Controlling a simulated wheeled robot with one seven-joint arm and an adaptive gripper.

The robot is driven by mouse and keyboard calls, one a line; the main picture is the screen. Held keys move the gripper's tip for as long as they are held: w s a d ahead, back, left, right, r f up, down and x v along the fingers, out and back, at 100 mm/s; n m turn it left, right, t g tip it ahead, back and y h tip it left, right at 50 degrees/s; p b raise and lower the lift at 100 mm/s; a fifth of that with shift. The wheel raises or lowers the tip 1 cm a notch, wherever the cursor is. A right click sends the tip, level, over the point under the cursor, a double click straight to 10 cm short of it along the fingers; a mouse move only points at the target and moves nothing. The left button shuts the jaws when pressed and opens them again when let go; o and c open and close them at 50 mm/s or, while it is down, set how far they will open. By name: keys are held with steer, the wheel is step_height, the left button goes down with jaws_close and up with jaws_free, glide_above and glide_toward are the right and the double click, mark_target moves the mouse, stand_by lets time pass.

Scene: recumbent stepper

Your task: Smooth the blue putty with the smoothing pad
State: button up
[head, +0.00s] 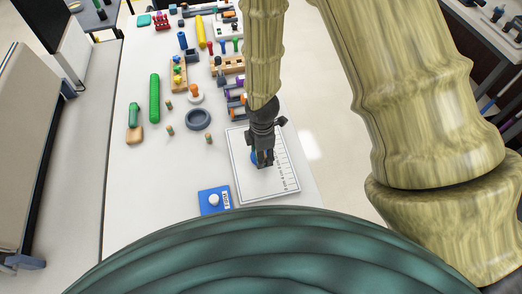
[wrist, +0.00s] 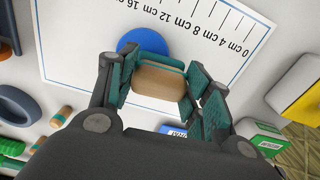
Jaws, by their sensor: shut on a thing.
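My gripper (head: 263,158) is shut on the smoothing pad, a tan block with a teal layer, which shows between the fingers in the wrist view (wrist: 160,82). The blue putty (wrist: 142,40) is a round flat patch on a white board with a printed centimetre scale (wrist: 75,35). The pad overlaps the near part of the putty in the wrist view; I cannot tell whether it touches. In the head view, only a blue sliver of putty (head: 254,157) shows beside my gripper, on the board (head: 275,180). The pad is mostly hidden there by the fingers.
A blue square with a white knob (head: 213,201) lies just left of the board's near end. A grey ring dish (head: 198,119), small cylinders, a green roller (head: 154,98) and pegged wooden blocks (head: 227,65) stand farther left and back. The table's front left is clear.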

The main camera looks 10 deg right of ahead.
steer(key=shift+r+p, duration=2.9)
steer(key=shift+r, duration=0.65)
